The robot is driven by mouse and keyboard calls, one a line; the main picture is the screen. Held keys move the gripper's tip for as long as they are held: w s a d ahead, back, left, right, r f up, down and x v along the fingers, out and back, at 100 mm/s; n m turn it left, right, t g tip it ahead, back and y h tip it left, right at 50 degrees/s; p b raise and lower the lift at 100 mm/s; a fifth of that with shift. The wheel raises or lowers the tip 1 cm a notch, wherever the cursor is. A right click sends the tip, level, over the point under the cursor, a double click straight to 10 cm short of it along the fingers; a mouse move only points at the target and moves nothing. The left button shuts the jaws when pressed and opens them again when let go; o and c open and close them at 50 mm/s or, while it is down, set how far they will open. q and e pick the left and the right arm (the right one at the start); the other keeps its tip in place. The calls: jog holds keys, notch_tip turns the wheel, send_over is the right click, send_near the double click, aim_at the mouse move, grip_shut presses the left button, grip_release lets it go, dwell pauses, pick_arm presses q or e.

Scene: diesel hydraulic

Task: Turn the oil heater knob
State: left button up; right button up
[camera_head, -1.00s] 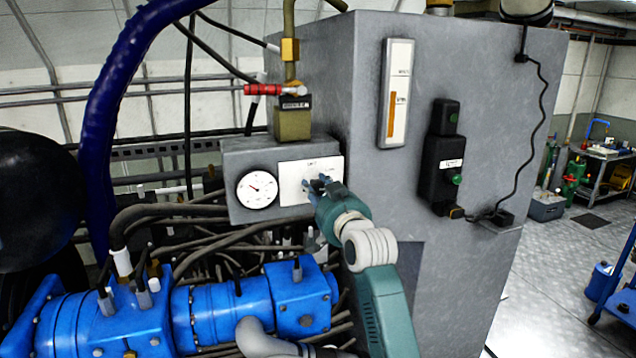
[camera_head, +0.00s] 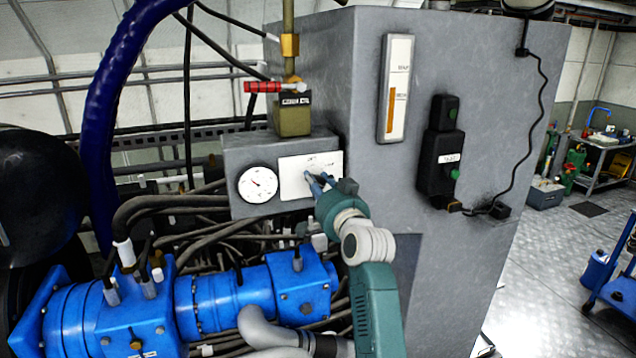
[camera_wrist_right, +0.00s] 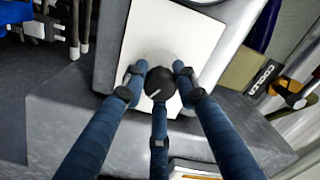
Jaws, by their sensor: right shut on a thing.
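The oil heater knob (camera_wrist_right: 159,84) is a round black knob with a light pointer line, on a white plate (camera_wrist_right: 172,35) in the right wrist view. The plate also shows in the head view (camera_head: 296,176), beside a round gauge on a grey box; there the knob is mostly hidden by the fingers. My right gripper (camera_head: 316,184) is at the plate. In the wrist view its three dark blue fingers (camera_wrist_right: 158,88) are around the knob, shut on it. My left gripper is not in view; a grey arm part shows at the bottom of the head view.
A round white gauge (camera_head: 258,184) sits left of the plate. A valve with a red handle (camera_head: 276,87) stands above the box. Blue pump motors (camera_head: 230,300) and black hoses lie below. A black switch box (camera_head: 440,155) with a cable is on the grey cabinet (camera_head: 480,90).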

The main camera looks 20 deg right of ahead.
jog(key=shift+a+f, duration=0.15)
jog(key=shift+f, duration=0.35)
jog(key=o, duration=1)
jog(key=shift+o, duration=0.8)
jog(key=shift+r, duration=0.25)
jog(key=s, duration=1.2)
jog(key=shift+d, duration=0.2)
